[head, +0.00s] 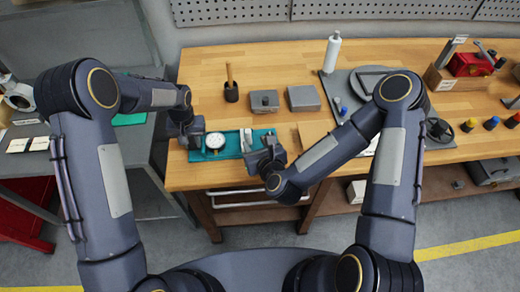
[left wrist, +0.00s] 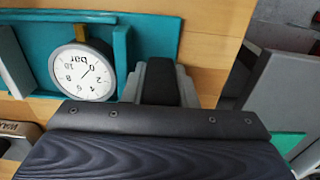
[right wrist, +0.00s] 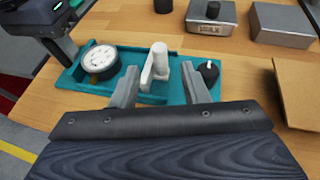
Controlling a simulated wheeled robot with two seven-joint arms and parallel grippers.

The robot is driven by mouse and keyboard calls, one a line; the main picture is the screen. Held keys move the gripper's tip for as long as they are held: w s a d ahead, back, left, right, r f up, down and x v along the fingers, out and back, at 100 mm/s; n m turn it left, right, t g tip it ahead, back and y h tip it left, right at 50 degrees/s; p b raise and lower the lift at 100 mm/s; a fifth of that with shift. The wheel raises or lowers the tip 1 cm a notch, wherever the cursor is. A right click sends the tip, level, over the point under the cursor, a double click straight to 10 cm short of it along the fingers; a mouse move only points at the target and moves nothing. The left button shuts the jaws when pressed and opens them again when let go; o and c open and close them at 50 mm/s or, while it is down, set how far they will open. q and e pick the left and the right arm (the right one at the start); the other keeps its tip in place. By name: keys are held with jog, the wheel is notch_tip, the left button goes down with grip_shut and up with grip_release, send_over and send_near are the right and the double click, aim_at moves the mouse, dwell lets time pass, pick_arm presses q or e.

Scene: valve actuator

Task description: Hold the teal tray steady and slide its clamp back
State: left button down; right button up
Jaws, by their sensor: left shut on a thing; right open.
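The teal tray (head: 230,154) lies near the front edge of the wooden bench. It holds a round white dial gauge (right wrist: 98,62) with a brass stem, also in the left wrist view (left wrist: 83,74). The pale clamp (right wrist: 157,62) stands upright in the tray, right of the gauge. A black knob (right wrist: 208,73) is at the tray's right end. My left gripper (head: 190,132) is shut on the tray's left end wall; its exact contact is partly hidden. My right gripper (right wrist: 161,72) is open, its fingers on either side of the clamp, apparently not gripping it.
A black cup with a wooden-handled tool (head: 231,92) and two grey boxes (head: 303,98) stand behind the tray. A brown board (head: 314,133) lies right of it. A white bottle (head: 332,52) and a red vise (head: 470,64) are farther right.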

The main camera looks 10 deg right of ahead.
pick_arm(q)
jog(key=shift+s+f, duration=0.3)
pick_arm(e)
jog(key=shift+v, duration=2.15)
